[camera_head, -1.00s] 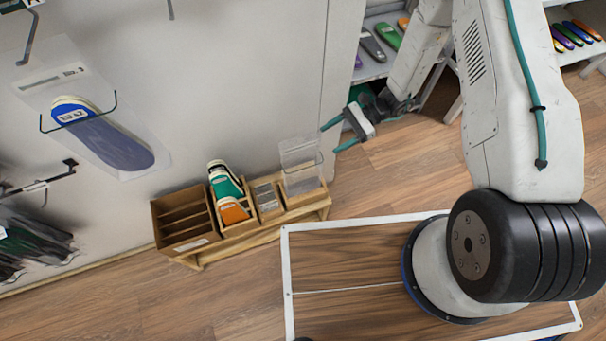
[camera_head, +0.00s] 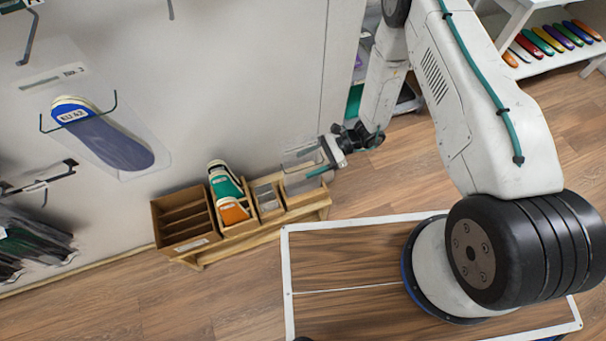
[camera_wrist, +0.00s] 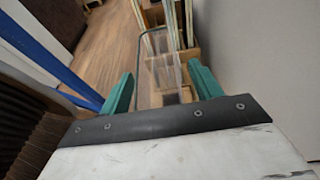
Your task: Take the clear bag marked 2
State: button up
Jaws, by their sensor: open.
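Clear bags (camera_head: 297,180) stand upright in the right-hand compartment of a wooden holder in the head view. No number on them can be read. My gripper (camera_head: 314,163) is at these bags, with its teal fingers open. In the wrist view a clear bag (camera_wrist: 168,80) shows between the two open fingers (camera_wrist: 160,76), its rounded edge towards the left finger. I cannot tell whether a finger touches it. Another clear pouch (camera_head: 140,130), holding a blue insole with a white label, hangs on the wall at the left, with small print along its top.
The wooden holder (camera_head: 190,243) stands low against the wall, with green and orange insoles (camera_head: 228,193) in the middle compartment. Wall hooks (camera_head: 70,163) stick out at the left. A shelf (camera_head: 540,65) with several coloured insoles is at the top right.

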jog(key=c, duration=1.3)
